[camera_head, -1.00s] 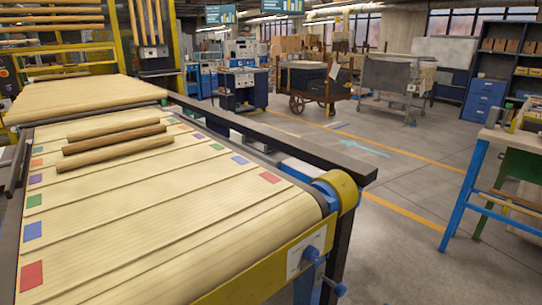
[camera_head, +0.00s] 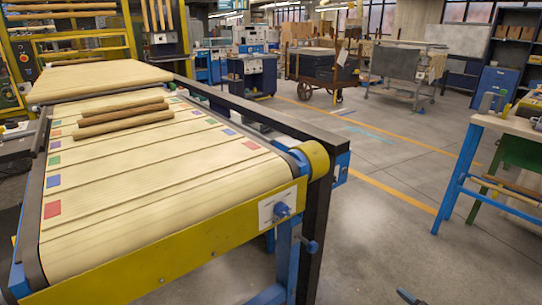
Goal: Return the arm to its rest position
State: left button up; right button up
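Neither of my grippers can be made out in the head view, and no arm is seen holding anything. Three turned wooden rods lie side by side across the far part of the pale conveyor belt (camera_head: 150,200). They are a light far rod (camera_head: 118,106), a darker middle rod (camera_head: 122,115) and a front rod (camera_head: 125,124). A small dark and blue piece (camera_head: 410,297) shows at the bottom edge over the floor; I cannot tell what it is.
The conveyor's yellow side panel (camera_head: 170,255) and yellow end drum (camera_head: 313,158) stand close on the left. A blue-legged workbench (camera_head: 490,122) stands at the right. Grey floor (camera_head: 370,230) between them is clear. A wheeled cart (camera_head: 318,70) stands farther back.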

pick_arm(q)
jog(key=shift+t, duration=0.3)
jog(key=r+p, duration=0.1)
jog(key=p, duration=0.1)
jog(key=r+p, duration=0.4)
jog(key=shift+w+a+r, duration=0.1)
jog(key=shift+a+r, duration=0.05)
jog(key=shift+a, duration=0.1)
pick_arm(e)
jog(key=s+a+m+g+h, duration=0.1)
jog(key=s+m+h, duration=0.3)
jog(key=s, duration=0.9)
jog(key=s+a+m+g+h, duration=0.2)
jog(key=s+m+h, duration=0.3)
jog(key=s, duration=0.9)
jog(key=shift+s+r+m+g, duration=0.3)
jog(key=shift+r+g, duration=0.05)
jog(key=shift+g, duration=0.15)
